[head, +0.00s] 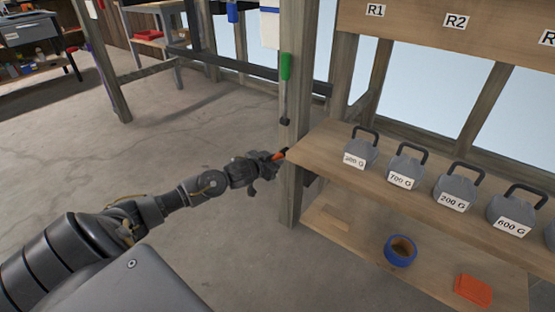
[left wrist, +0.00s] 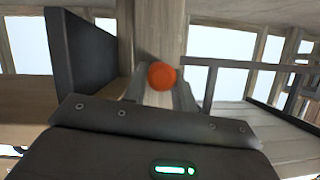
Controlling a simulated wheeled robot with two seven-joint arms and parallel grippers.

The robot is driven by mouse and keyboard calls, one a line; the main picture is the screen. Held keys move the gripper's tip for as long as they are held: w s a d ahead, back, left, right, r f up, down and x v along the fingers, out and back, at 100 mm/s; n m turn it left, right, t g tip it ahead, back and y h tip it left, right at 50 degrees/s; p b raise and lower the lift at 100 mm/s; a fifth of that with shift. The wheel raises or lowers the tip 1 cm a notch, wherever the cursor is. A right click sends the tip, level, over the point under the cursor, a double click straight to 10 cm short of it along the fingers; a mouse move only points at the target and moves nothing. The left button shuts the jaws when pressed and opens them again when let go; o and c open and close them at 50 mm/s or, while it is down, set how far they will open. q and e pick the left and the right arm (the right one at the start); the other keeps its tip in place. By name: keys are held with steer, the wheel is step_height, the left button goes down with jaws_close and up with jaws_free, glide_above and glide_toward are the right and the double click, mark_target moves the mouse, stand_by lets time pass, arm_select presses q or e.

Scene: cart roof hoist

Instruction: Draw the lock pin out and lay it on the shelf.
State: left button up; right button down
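The lock pin shows as an orange knob (head: 279,156) beside the wooden post (head: 292,205), at the left end of the upper shelf (head: 312,152). My left gripper (head: 272,158) reaches it from the left. In the left wrist view the round orange knob (left wrist: 162,76) sits between my two grey fingers (left wrist: 162,90), which come close against both its sides and look shut on it. The pin's shaft is hidden, and I cannot tell how deep it sits. My right gripper is out of view.
Several grey weights with handles, such as the 200 G one (head: 455,190), stand along the upper shelf. Blue tape (head: 400,250) and an orange block (head: 473,290) lie on the lower board. A green handle (head: 285,67) hangs on the post. Bare shelf shows left of the weights.

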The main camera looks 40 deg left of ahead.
arm_select(q)
jaws_close()
steer(key=s+p, duration=0.3)
steer(key=s, duration=0.3)
stand_by(1.0)
stand_by(0.3)
